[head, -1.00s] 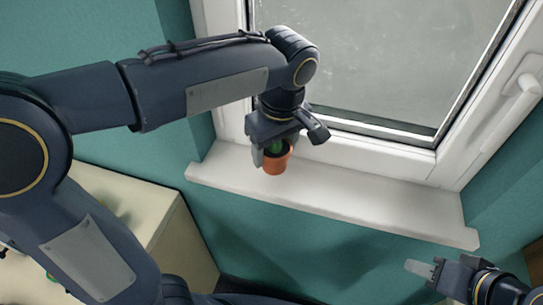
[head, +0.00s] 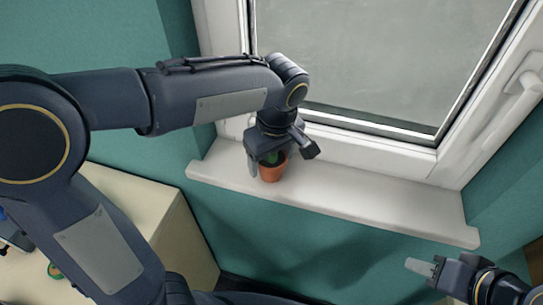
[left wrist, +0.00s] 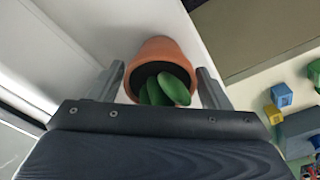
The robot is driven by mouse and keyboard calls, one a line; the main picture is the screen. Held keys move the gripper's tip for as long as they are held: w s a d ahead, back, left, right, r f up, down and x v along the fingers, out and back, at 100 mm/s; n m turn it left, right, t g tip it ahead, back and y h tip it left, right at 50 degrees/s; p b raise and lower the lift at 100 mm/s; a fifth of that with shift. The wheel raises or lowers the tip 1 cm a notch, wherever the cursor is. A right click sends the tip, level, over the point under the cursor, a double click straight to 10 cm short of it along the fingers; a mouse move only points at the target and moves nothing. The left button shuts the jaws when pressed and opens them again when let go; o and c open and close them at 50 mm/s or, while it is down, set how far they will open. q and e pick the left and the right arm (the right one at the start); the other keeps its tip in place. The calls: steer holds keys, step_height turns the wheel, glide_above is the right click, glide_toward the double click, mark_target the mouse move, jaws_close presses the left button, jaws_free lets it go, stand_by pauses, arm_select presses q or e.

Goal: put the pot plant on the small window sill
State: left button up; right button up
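The pot plant (head: 272,172), a small terracotta pot with a green plant, stands on the left part of the white window sill (head: 370,200), near its front edge. It looks upright. My left gripper (head: 268,165) is over it from above, with one finger just left of the pot and a slight gap between; the other finger is hidden in the head view. In the left wrist view the pot (left wrist: 158,55) sits between the two spread fingers, which look just clear of its rim. My right gripper (head: 422,266) is low at the right, away from the sill, its fingers seemingly together.
The window frame (head: 375,157) rises right behind the sill, with a handle (head: 513,103) at the right. The sill right of the pot is bare. A cream cabinet (head: 160,215) stands below left. Coloured blocks (left wrist: 281,95) show in the left wrist view.

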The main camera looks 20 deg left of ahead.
mark_target(276, 158)
arm_select(q)
step_height(276, 158, up, 12)
steer(key=d, duration=0.1)
steer(key=s+a+f+m+t+h, duration=0.1)
steer(key=s+a+f+m+h, duration=0.35)
steer(key=s+a, duration=0.4)
steer(key=s+a+f+m+t, duration=0.1)
steer(key=s+f+m+t, duration=0.2)
steer(key=s+f, duration=0.4)
steer(key=shift+s+a+f+m+t, duration=0.3)
steer(key=shift+s+a+f+m, duration=0.05)
steer(key=shift+f, duration=0.4)
